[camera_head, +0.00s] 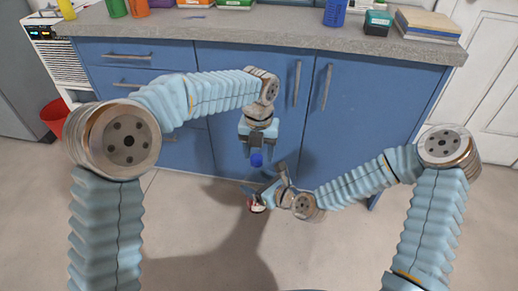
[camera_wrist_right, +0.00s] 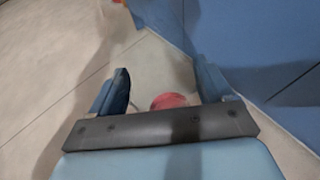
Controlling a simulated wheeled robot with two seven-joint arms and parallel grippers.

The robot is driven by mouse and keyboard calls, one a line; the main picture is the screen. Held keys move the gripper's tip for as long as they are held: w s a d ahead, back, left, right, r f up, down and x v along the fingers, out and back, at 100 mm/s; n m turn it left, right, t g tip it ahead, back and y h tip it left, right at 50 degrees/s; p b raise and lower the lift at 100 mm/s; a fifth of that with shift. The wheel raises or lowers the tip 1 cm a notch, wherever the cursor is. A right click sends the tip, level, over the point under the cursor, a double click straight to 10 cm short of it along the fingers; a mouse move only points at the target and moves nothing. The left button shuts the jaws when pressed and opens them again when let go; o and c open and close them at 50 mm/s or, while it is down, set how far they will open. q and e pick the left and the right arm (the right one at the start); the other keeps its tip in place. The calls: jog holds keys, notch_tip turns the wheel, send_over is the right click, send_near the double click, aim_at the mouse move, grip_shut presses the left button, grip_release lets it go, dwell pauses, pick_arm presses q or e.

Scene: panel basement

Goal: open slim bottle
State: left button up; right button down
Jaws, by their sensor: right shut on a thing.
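My left gripper (camera_head: 257,148) points down in front of the blue cabinet. A small round blue thing, which looks like a cap (camera_head: 256,160), sits at its fingertips with nothing else seen bearing it. My right gripper (camera_head: 262,190) is below it, coming in from the right, shut on a small red and white thing that looks like the slim bottle (camera_head: 257,206). In the right wrist view the bottle shows as a red round part (camera_wrist_right: 168,101) between the two blue fingers. Most of the bottle is hidden by the gripper. A gap shows between the cap and the bottle.
The blue cabinet (camera_head: 225,98) with metal handles stands right behind both grippers. A red bin (camera_head: 54,116) stands at left. The floor in front is clear.

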pick_arm(q)
jog(key=shift+s+d, duration=0.1)
jog(key=shift+d, duration=0.05)
grip_shut()
jog(key=n, duration=0.5)
jog(key=shift+r, duration=0.1)
jog(key=n, duration=1.2)
jog(key=shift+a, duration=0.3)
jog(key=n, duration=0.9)
jog(key=shift+a+r, duration=0.1)
jog(key=shift+a, duration=0.1)
jog(key=n, duration=0.6)
jog(key=shift+s, duration=0.1)
jog(key=n, duration=0.9)
jog(key=shift+s, duration=0.15)
jog(key=n, duration=0.6)
jog(key=shift+d, duration=0.1)
jog(key=n, duration=0.6)
jog(key=shift+s+d+n, duration=0.1)
jog(key=shift+d+n, duration=0.05)
jog(key=shift+n, duration=0.25)
jog(key=shift+r, duration=0.2)
